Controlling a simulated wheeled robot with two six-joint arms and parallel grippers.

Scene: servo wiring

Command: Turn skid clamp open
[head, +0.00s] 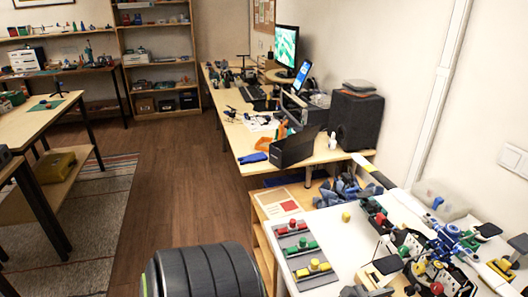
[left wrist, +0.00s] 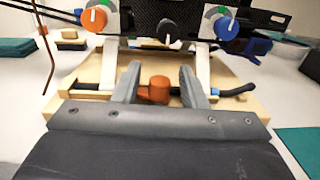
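In the left wrist view, a wooden skid (left wrist: 232,97) lies ahead, with an orange-red clamp knob (left wrist: 159,87) and a black rod or cable at its middle. My left gripper (left wrist: 160,80) is open, with one grey finger on each side of the knob. A gap shows at the right finger; whether the left finger touches the knob I cannot tell. An orange dial (left wrist: 95,19) and a blue dial (left wrist: 226,28) with white pointers stand behind the skid. In the head view I cannot make out either gripper among the clutter on the right of the white table.
The white table (head: 345,240) in the head view carries grey plates with red, green and yellow blocks (head: 304,245) and a clear bin (head: 440,200). Its right side is crowded. A dark green mat (left wrist: 300,145) lies at lower right in the left wrist view. A desk stands behind.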

